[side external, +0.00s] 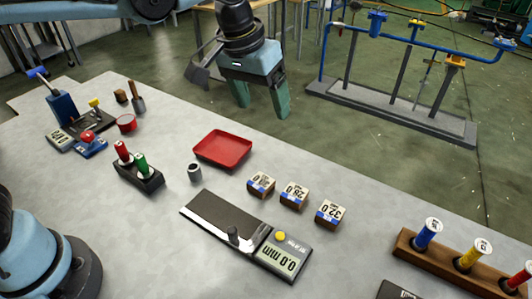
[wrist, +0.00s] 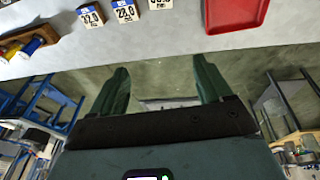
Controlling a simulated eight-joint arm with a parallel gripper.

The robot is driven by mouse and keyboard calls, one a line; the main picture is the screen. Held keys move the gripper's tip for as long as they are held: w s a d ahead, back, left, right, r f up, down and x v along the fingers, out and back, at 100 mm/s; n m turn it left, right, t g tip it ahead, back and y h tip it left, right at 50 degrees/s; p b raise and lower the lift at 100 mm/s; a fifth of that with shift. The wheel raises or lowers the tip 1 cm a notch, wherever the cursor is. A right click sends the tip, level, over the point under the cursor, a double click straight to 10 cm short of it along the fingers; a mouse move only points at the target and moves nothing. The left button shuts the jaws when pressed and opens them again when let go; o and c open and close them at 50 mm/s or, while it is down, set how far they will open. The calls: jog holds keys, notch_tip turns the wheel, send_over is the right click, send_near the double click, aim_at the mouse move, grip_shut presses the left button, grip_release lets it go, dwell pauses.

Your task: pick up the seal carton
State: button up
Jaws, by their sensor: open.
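Three small brown cartons with white and blue labels stand in a row on the grey table: a left one (side external: 261,184), a middle one reading 28.0 (side external: 294,195) and a right one reading 32.0 (side external: 330,213). I cannot tell which is the seal carton. In the wrist view the 32.0 carton (wrist: 91,17) and the 28.0 carton (wrist: 125,10) show at the top; the third carton (wrist: 160,4) is cut off. My gripper (side external: 263,108) is open and empty, pointing down beyond the table's far edge, apart from the cartons. Its spread fingers also show in the wrist view (wrist: 160,75).
A red tray (side external: 223,149) lies left of the cartons. A wooden rack (side external: 448,262) with coloured spools stands right. A grey cylinder (side external: 195,173) and a red-green bottle holder (side external: 139,176) stand left.

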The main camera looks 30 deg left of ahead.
jog(key=w+d+f+g, duration=0.1)
jog(key=w+d+f, duration=0.1)
jog(key=d, duration=0.7)
jog(key=g+y, duration=0.1)
jog(key=g, duration=0.1)
send_over(332, 210)
jog(key=f, duration=1.1)
jog(key=shift+w, duration=0.4)
jog(key=shift+s+f, duration=0.25)
jog(key=shift+f, duration=1.1)
jog(key=shift+s+f, duration=0.2)
jog(key=shift+f, duration=1.15)
jog(key=c, duration=1.1)
jog(key=shift+r, duration=0.15)
